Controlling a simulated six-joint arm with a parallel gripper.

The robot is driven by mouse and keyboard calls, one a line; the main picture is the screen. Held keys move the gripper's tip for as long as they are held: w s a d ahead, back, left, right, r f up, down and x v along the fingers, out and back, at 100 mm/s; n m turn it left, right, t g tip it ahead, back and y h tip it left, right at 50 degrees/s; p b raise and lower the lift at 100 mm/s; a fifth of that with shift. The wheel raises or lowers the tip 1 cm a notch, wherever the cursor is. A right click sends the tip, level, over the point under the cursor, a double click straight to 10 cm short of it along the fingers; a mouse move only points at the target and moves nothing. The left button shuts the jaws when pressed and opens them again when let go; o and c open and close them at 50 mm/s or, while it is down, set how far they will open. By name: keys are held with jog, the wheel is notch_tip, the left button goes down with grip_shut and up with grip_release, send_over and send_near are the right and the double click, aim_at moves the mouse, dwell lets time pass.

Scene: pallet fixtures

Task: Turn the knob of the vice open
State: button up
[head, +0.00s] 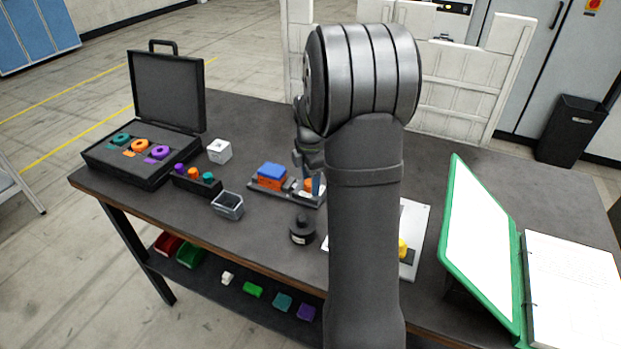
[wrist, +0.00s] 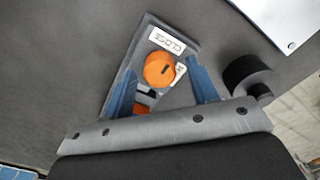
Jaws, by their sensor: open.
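The vice stands on a dark base plate (head: 262,193) near the middle of the table, with a blue block (head: 271,169) on its orange body (head: 270,183). Its round orange knob (wrist: 158,69) has a dark pointer mark; in the head view the knob (head: 308,185) is partly hidden by my gripper. A white label reading CLOSE (wrist: 167,41) lies beside the knob, and a second small label is partly covered. My gripper (wrist: 160,66) is open, with its blue fingers on either side of the knob. Whether the fingers touch it I cannot tell.
A black round weight (head: 302,230) stands just in front of the vice. A green-framed board (head: 450,262) stands right.

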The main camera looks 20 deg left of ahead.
jog(key=c, duration=1)
jog(key=shift+o, duration=0.2)
jog(key=shift+m, duration=0.3)
jog(key=m, duration=0.3)
jog(key=shift+m, duration=0.4)
jog(key=m, duration=0.4)
jog(key=shift+m, duration=0.3)
jog(key=m, duration=0.8)
jog(key=shift+m, duration=0.3)
jog(key=shift+r+m, duration=0.1)
jog(key=shift+m, duration=0.2)
